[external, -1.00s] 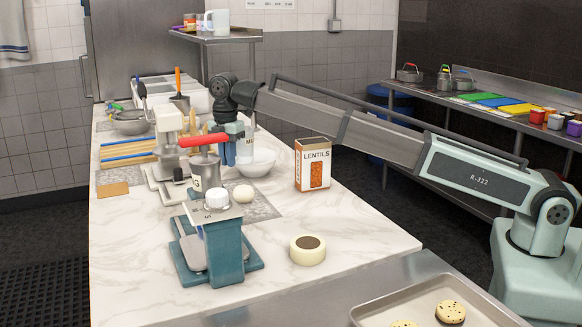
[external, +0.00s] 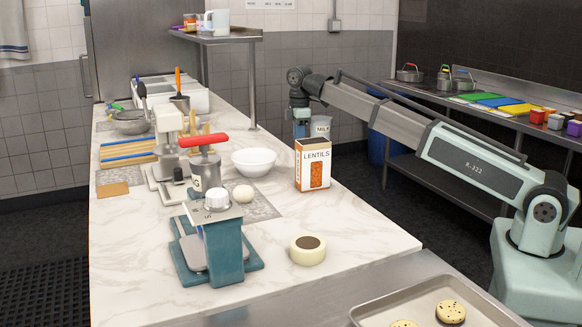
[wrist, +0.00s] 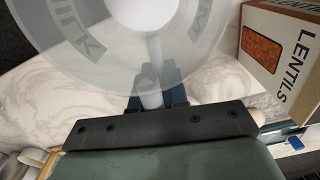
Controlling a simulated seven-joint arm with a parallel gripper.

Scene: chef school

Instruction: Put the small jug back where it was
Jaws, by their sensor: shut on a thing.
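The small jug (external: 320,127) is a pale, translucent vessel with MILK lettering, behind the lentils box at the counter's right side in the external view. My gripper (external: 302,127) is shut on its handle, on the jug's left. In the wrist view the jug (wrist: 95,40) fills the top, with its handle between the fingers of my gripper (wrist: 155,98). The jug's lower part is hidden by the lentils box in the external view, so I cannot tell whether it touches the counter.
The lentils box (external: 313,166) stands close in front of the jug. A white bowl (external: 254,163) sits to the left. The marble counter (external: 350,220) is bare at front right.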

